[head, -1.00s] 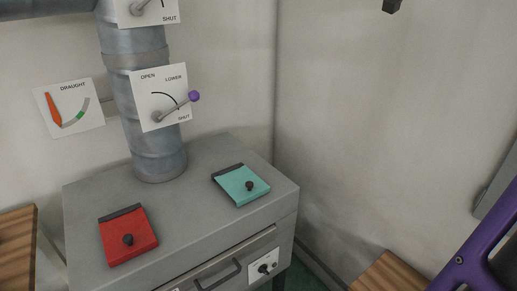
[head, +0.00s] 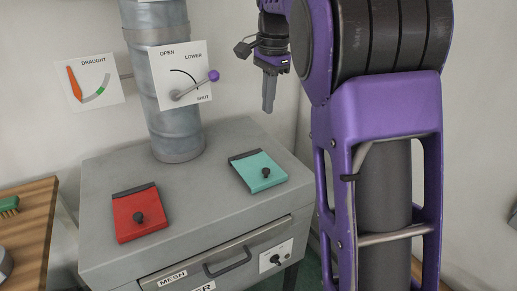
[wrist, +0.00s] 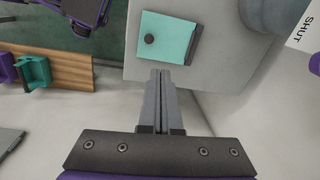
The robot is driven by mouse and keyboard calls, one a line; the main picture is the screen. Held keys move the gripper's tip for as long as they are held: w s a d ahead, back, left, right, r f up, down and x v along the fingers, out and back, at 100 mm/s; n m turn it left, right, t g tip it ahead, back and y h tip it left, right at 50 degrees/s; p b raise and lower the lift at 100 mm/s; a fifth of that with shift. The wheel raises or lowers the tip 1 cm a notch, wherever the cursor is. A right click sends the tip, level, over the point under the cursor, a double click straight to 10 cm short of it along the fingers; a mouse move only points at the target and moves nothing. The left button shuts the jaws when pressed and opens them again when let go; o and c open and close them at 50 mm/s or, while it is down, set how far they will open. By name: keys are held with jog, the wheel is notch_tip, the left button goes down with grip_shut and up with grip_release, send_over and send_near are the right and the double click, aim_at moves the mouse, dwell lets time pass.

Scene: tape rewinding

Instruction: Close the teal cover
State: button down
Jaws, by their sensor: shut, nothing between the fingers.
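The teal cover (head: 259,173) is a square plate with a black knob on it, on the grey machine top right of the red cover. It appears to lie flat, with a dark hinge strip along its back edge. In the wrist view the teal cover (wrist: 170,38) is beyond the fingertips, knob toward the left and hinge strip toward the right.
The red cover (head: 137,212) with its black knob lies on the same top. A flue pipe (head: 175,110) stands behind, bearing a lever with a purple knob (head: 213,76). A drawer handle (head: 227,263) is on the machine front. A wooden bench (head: 35,230) is at left.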

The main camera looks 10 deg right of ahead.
aim_at(267, 169)
jog(key=shift+m+g, duration=0.5)
jog(key=shift+m, duration=0.2)
jog(key=f+b, duration=0.1)
jog(key=f, duration=0.4)
jog(key=f+b, duration=0.1)
jog(key=f, duration=0.4)
jog(key=s+f+b, duration=0.1)
jog(key=f, duration=0.4)
jog(key=shift+s+f+b, duration=0.1)
jog(key=shift+f+b, duration=0.2)
jog(key=shift+f, duration=0.1)
